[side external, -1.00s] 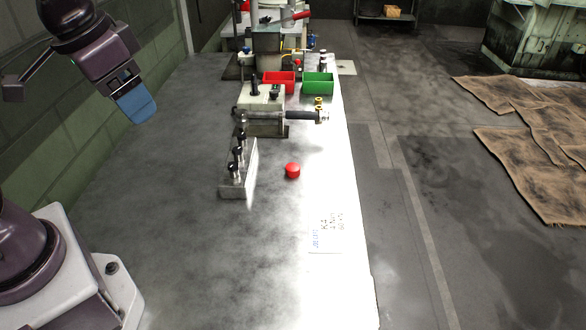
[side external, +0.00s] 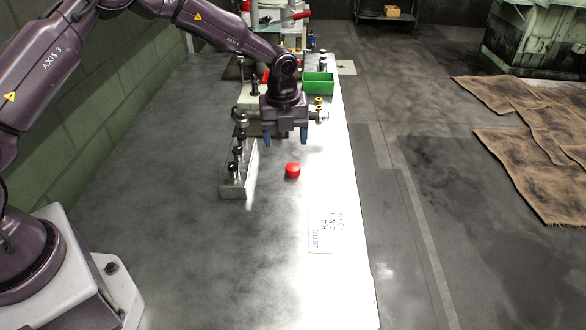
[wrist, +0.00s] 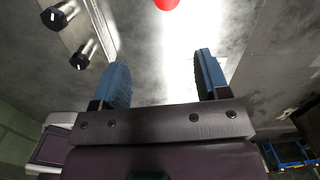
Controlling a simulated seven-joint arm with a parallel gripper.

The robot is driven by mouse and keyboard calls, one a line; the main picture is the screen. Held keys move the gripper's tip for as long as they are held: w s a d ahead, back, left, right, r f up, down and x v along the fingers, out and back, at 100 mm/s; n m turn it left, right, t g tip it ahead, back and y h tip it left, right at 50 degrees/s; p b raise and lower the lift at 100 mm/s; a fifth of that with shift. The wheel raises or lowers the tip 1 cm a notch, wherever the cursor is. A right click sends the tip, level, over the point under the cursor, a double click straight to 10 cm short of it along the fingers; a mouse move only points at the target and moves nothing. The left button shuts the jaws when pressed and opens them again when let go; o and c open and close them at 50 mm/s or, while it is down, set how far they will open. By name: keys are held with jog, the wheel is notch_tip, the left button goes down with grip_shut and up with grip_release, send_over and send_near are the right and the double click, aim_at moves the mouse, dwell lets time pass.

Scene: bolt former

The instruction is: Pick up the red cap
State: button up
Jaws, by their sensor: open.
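The red cap (side external: 292,170) lies on the grey bench in the side external view, to the right of the metal block with black-topped bolts. Its lower part also shows at the top edge of the wrist view (wrist: 166,4). My gripper (side external: 286,141) points down above the bench, behind the cap in the side view and apart from it. Its two blue fingers are spread, with nothing between them. In the wrist view the gripper (wrist: 157,75) is also empty, and the cap lies ahead of the fingertips.
The metal block (side external: 238,188) with upright bolts (side external: 236,155) stands close to the left of the cap. A green bin (side external: 318,83) and the machine, partly hidden by my arm, are behind. A printed label (side external: 326,232) lies in front.

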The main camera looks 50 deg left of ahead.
aim_at(293, 167)
jog(key=w+f+m, duration=0.1)
jog(key=f+m, duration=0.1)
jog(key=f, duration=0.1)
jog(key=w+a+f+m, duration=0.1)
jog(key=f, duration=0.3)
jog(key=w+f+m, duration=0.1)
jog(key=f+m, duration=0.1)
jog(key=f, duration=0.2)
jog(key=shift+w+a+f+m+t, duration=0.15)
jog(key=shift+w+a+m+t, duration=0.15)
jog(key=shift+t, duration=0.1)
jog(key=c, duration=1)
